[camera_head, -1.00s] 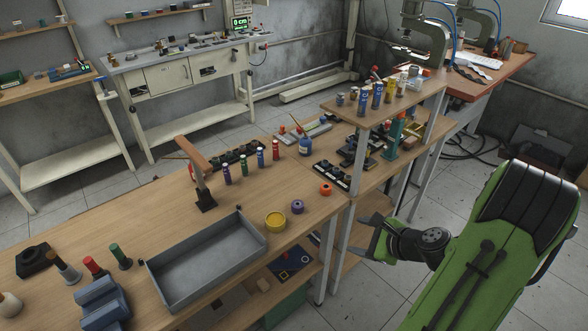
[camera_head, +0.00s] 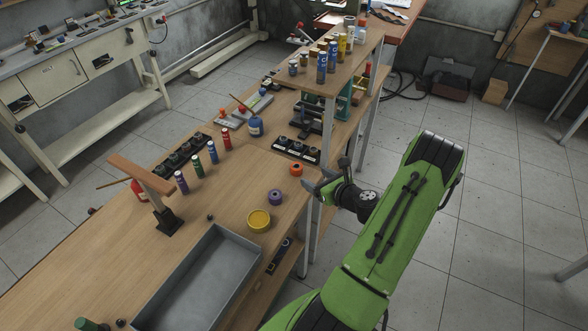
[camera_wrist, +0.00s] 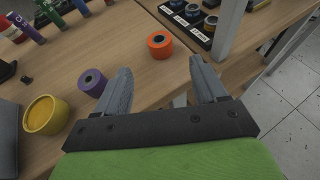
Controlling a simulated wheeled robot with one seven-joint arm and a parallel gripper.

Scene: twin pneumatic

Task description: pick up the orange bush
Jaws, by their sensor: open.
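The orange bush (camera_head: 296,169) is a short orange ring with a dark hole. It stands on the wooden bench near the right edge. It also shows in the wrist view (camera_wrist: 160,44), ahead of my gripper and between the lines of its two fingers. My gripper (camera_head: 316,186) is open and empty, close to the bush on its right side in the head view. In the wrist view my gripper (camera_wrist: 158,80) has its fingers wide apart, and the bush is beyond the fingertips, not touched.
A purple bush (camera_head: 275,196) and a yellow cup-like ring (camera_head: 259,220) stand nearby; the purple one is close to the left finger in the wrist view. A black holder (camera_head: 297,149) and a shelf post (camera_head: 326,135) stand behind. A grey tray (camera_head: 232,237) lies at front.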

